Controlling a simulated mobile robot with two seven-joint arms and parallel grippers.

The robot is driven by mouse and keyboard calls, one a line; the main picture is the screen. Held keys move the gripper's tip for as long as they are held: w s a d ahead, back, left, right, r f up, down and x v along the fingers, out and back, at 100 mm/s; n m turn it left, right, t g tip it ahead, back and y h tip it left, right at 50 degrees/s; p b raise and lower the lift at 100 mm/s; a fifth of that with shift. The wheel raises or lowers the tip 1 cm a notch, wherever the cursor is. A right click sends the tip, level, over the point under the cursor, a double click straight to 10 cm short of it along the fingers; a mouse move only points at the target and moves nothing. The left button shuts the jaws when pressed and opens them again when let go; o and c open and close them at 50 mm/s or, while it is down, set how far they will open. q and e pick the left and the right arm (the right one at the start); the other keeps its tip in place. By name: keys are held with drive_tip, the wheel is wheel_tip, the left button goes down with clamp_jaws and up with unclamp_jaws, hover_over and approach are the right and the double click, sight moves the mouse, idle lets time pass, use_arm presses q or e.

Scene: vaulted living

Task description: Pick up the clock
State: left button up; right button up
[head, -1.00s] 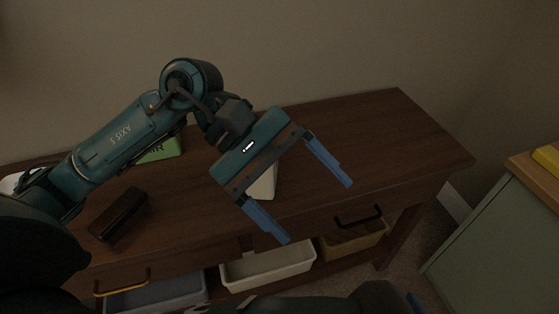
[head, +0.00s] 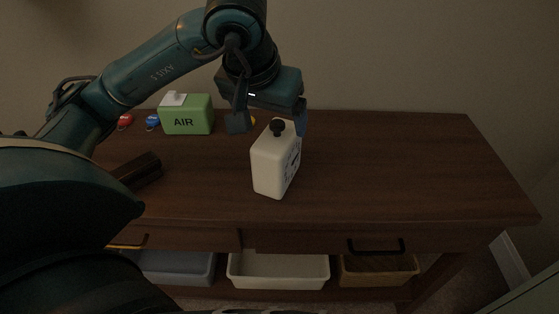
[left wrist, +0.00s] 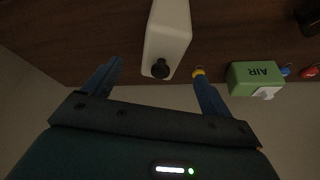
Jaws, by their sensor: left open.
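The clock (head: 272,165) looks like an upright white block with a black knob on top and dark markings on its right-hand face. It stands on the brown wooden table (head: 400,170). My left gripper (head: 270,120) is open and points down just behind the clock's top in the head view. In the left wrist view the clock (left wrist: 168,35) lies ahead, its black knob between the two blue fingers (left wrist: 158,72). The fingers look apart from the clock, and nothing is held. My right gripper is not in view.
A green AIR box (head: 187,122), a red item (head: 125,121) and a blue item (head: 152,121) are at the back left. A small yellow item (left wrist: 198,72) is near one finger. A dark block (head: 138,170) lies left. The table's right side is clear. Bins (head: 278,270) sit below.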

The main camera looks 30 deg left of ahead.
sight(275, 132)
use_arm(q)
drive_tip(key=x, duration=0.3)
drive_tip(key=shift+f, duration=0.25)
drive_tip(key=shift+w+a+b+x, duration=0.1)
drive_tip(key=shift+a+b+x, duration=0.1)
drive_tip(key=shift+x, duration=1.2)
drive_tip(key=shift+w+a+b+x, duration=0.1)
drive_tip(key=shift+w+b+x, duration=0.05)
drive_tip(key=shift+x, duration=1.2)
drive_tip(key=shift+r, duration=0.1)
drive_tip(key=shift+c, duration=0.3)
drive_tip(key=c, duration=1.4)
drive_tip(key=shift+r, duration=0.1)
